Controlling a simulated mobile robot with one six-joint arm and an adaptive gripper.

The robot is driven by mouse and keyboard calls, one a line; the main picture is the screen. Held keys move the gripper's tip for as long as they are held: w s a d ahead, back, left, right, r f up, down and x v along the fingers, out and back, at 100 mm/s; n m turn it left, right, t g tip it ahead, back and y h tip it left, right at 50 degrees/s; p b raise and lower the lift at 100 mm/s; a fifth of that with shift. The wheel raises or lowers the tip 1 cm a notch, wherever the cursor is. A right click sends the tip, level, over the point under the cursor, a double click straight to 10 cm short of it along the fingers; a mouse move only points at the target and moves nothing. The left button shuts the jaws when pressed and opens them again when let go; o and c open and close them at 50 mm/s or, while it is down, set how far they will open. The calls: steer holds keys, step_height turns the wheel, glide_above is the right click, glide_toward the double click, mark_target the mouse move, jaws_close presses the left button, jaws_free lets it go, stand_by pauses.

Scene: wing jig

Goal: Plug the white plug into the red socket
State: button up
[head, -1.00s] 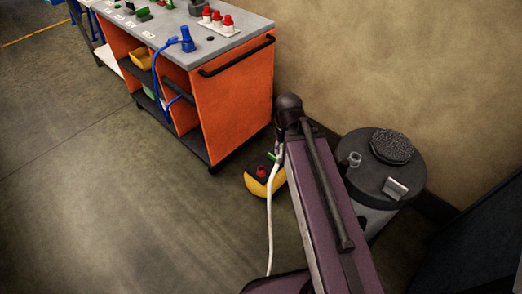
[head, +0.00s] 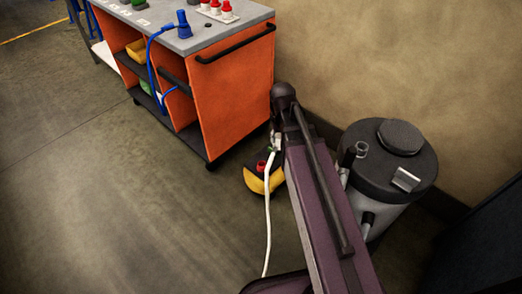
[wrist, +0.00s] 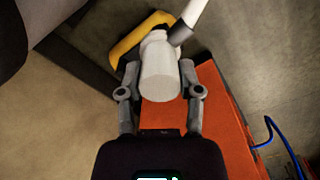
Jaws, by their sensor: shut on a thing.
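In the wrist view my gripper (wrist: 160,93) is shut on the white plug (wrist: 160,75), with one finger on each side of it. A white cable (wrist: 190,18) leaves the plug toward the top right. In the head view the cable (head: 268,215) hangs from beside my arm down to the floor, and my arm hides most of the gripper and plug. A red round piece (head: 261,167), which looks like the red socket, sits on a black and yellow box (head: 258,184) on the floor. It is close to the gripper in the picture. I cannot see it in the wrist view.
An orange cart (head: 230,95) stands behind the box, with a blue plug (head: 184,28) and red and white connectors (head: 216,8) on top. A dark-topped drum (head: 400,205) stands right of my arm, near the wall. The floor at left is clear.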

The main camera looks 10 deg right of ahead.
steer(key=w+a+f+n+b, duration=0.1)
steer(key=w+f+b, duration=1)
steer(key=f+b, duration=0.2)
steer(key=w+a+f+b, duration=0.1)
steer(key=w+f+b, duration=1)
steer(key=f+b, duration=0.2)
step_height(320, 180, down, 2)
steer(key=shift+n+b, duration=0.3)
steer(key=shift+n, duration=0.1)
steer(key=shift+d+f, duration=0.1)
steer(key=shift+f, duration=0.05)
step_height(320, 180, down, 7)
steer(key=b, duration=0.7)
steer(key=shift+r, duration=0.2)
steer(key=shift+f+b, duration=1.9)
steer(key=shift+f, duration=0.05)
stand_by(1.1)
steer(key=o, duration=1.2)
